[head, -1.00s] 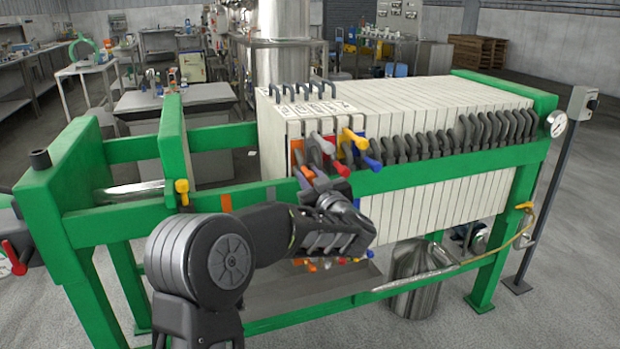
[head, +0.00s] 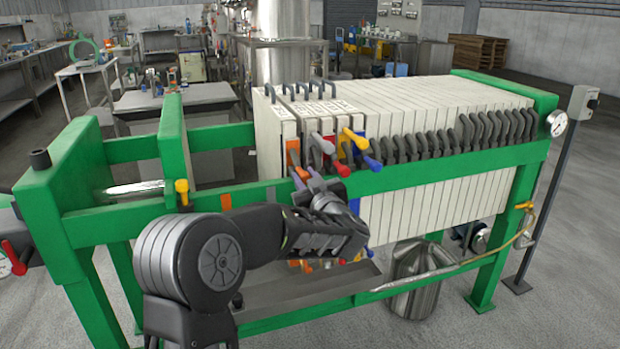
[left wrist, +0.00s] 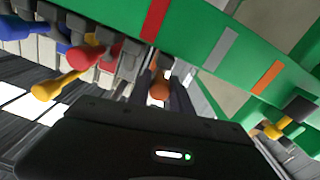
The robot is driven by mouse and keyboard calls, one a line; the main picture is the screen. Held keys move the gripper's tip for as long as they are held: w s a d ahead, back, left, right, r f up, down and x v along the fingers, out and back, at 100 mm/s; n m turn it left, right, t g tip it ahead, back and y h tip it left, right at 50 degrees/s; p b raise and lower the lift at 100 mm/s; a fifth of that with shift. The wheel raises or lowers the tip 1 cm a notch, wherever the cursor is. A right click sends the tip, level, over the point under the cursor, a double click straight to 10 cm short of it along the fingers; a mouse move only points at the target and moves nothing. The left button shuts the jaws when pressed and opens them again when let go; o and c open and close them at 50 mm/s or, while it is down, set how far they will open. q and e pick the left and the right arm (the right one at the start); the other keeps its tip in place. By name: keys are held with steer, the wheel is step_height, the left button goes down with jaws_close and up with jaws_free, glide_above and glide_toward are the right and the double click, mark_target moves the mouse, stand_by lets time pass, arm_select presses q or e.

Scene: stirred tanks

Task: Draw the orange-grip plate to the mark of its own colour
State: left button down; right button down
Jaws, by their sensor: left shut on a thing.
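The orange-grip plate (head: 268,140) is the leftmost white plate of the stack, with an orange patch on its edge. A narrow gap shows between it and the plate behind. My left gripper (head: 312,190) is at the near rail, shut on the orange grip (left wrist: 160,88), which sits between its fingers in the left wrist view. The fingers hide most of the grip in the head view. The orange mark (head: 226,202) is on the green rail, left of the gripper; it also shows in the left wrist view (left wrist: 266,76). My right gripper is not in view.
A grey mark (left wrist: 221,48) and a red mark (left wrist: 155,18) are also on the rail. Red, yellow and blue grips (head: 350,150) crowd just right of the gripper. The green upright plate (head: 172,150) stands left, with open space between it and the stack.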

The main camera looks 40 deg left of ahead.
arm_select(q)
steer(key=s+a, duration=0.3)
steer(key=s, duration=0.2)
steer(key=s+a, duration=0.4)
steer(key=s, duration=0.1)
steer(key=s+a+b, duration=0.1)
steer(key=s+a, duration=0.3)
steer(key=s, duration=0.1)
steer(key=shift+s, duration=0.3)
steer(key=shift+d, duration=0.1)
steer(key=c, duration=1.2)
jaws_free()
steer(key=shift+o, duration=0.2)
steer(key=v, duration=0.7)
steer(key=shift+d+p, duration=0.35)
steer(key=shift+d, duration=0.05)
steer(key=shift+s, duration=0.15)
